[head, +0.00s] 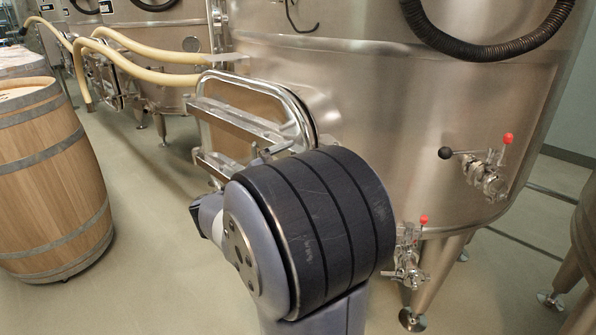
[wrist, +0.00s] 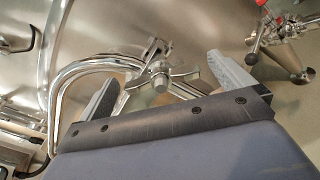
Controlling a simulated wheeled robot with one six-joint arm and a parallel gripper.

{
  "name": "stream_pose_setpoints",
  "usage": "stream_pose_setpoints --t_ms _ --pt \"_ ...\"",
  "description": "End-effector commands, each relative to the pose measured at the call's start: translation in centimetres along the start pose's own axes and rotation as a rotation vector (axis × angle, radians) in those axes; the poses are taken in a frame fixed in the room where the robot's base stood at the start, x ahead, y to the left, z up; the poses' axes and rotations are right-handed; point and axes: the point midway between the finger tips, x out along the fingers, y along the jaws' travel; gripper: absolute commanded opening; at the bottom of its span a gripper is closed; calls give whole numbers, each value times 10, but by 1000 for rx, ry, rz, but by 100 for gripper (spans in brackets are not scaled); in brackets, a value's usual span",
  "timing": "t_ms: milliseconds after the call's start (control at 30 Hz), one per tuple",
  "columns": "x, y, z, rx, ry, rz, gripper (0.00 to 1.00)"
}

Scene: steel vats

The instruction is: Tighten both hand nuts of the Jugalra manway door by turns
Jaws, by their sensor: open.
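The manway door (head: 246,98) is a steel panel with a tubular frame, standing low on the vat's front in the head view. My arm covers its lower right part. In the wrist view, a winged steel hand nut (wrist: 160,81) sits between the fingers of my gripper (wrist: 163,72). The gripper is open, one finger on each side, with gaps to the nut's wings. Contact is not visible. A curved steel tube (wrist: 75,72) runs to the left of the nut. I cannot make out the second hand nut clearly. My gripper is hidden behind my arm in the head view.
A valve with a red knob (head: 508,138) and a lower valve (head: 408,258) stick out of the vat (head: 400,120). A wooden barrel (head: 50,180) stands at left. Pale hoses (head: 150,72) run behind the door. The floor between barrel and door is clear.

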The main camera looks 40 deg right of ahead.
Motion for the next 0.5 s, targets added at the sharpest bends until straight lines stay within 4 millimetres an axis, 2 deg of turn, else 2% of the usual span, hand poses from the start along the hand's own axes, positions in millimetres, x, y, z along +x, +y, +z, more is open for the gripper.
stream_pose_setpoints --t_ms 267,367,500 --pt "-4 1 0 0 2 2 100" --pt "-15 1 0 0 2 4 100" --pt "-38 2 0 0 4 5 100"
